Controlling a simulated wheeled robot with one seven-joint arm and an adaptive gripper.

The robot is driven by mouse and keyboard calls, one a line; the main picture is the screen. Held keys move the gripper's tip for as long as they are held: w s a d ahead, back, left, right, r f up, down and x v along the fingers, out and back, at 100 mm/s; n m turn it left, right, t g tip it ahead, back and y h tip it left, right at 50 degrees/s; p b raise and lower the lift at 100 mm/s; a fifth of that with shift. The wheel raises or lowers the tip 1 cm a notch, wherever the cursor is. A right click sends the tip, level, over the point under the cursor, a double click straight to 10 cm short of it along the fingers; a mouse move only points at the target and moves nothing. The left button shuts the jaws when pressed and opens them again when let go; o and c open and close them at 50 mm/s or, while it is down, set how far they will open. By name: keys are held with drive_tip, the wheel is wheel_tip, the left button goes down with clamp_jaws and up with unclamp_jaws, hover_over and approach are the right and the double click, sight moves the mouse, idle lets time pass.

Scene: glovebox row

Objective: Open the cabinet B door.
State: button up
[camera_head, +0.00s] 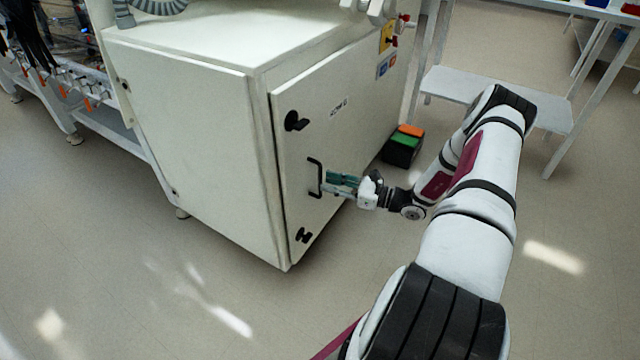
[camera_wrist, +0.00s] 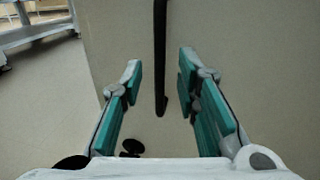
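The white cabinet (camera_head: 195,130) stands on the floor, and its door (camera_head: 360,125) carries a small label too small to read surely. The door looks closed. A black bar handle (camera_head: 312,180) is upright near the door's left edge. My gripper (camera_head: 335,180) is at the handle, with teal finger pads. In the wrist view my gripper (camera_wrist: 160,75) has its fingers spread, with the handle (camera_wrist: 160,60) between them and a gap on each side. A black latch knob (camera_head: 296,121) is above the handle and another (camera_head: 303,235) below; the lower knob also shows in the wrist view (camera_wrist: 131,147).
A black box with green and orange parts (camera_head: 403,145) sits on the floor beyond my gripper. A white shelf table (camera_head: 500,95) stands at the back right. The floor in front of the door is otherwise clear. A bench frame (camera_head: 95,120) is at left.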

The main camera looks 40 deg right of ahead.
sight(320, 197)
drive_tip(key=shift+b+x, duration=0.4)
drive_tip(key=shift+x, duration=1.55)
drive_tip(key=shift+c, duration=0.5)
clamp_jaws()
